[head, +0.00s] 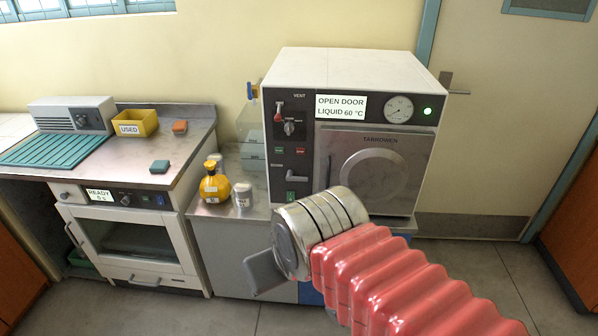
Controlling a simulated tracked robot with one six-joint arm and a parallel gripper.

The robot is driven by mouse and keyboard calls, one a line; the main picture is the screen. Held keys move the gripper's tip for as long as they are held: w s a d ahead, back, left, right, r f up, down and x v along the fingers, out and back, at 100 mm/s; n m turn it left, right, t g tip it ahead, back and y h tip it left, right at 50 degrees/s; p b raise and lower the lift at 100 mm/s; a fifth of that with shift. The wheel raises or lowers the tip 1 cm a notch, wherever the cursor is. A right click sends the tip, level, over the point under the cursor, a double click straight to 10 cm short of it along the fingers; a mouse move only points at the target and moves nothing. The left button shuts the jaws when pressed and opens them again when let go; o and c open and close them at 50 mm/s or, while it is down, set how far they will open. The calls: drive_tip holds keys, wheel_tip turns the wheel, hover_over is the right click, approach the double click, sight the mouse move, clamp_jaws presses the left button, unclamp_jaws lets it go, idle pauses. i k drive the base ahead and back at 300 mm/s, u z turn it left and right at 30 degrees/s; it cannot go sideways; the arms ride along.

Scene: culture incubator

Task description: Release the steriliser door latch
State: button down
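The steriliser (350,66) is a white box on the steel bench, with a dark front panel. Its display (341,106) reads "OPEN DOOR LIQUID 60 °C". The round-faced door (374,172), marked TARROWEN, looks shut; my arm covers its lower left edge. A pale horizontal lever (297,179) on the left panel, above a small green marking, may be the latch; I cannot be sure. My gripper (265,273) is in front of and below the steriliser, apart from that lever. Only one grey finger plate shows clearly, so its opening is unclear.
A red-tipped vent lever (278,113) and a knob (289,128) sit higher on the panel. A dial (399,109) and a lit green lamp (428,111) are at right. A yellow flask (214,186) and a jar (242,195) stand left of the steriliser. Floor at right is clear.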

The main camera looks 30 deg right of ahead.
sight(290, 177)
drive_tip(key=z, duration=0.05)
drive_tip(key=i, duration=1)
drive_tip(key=u, duration=0.05)
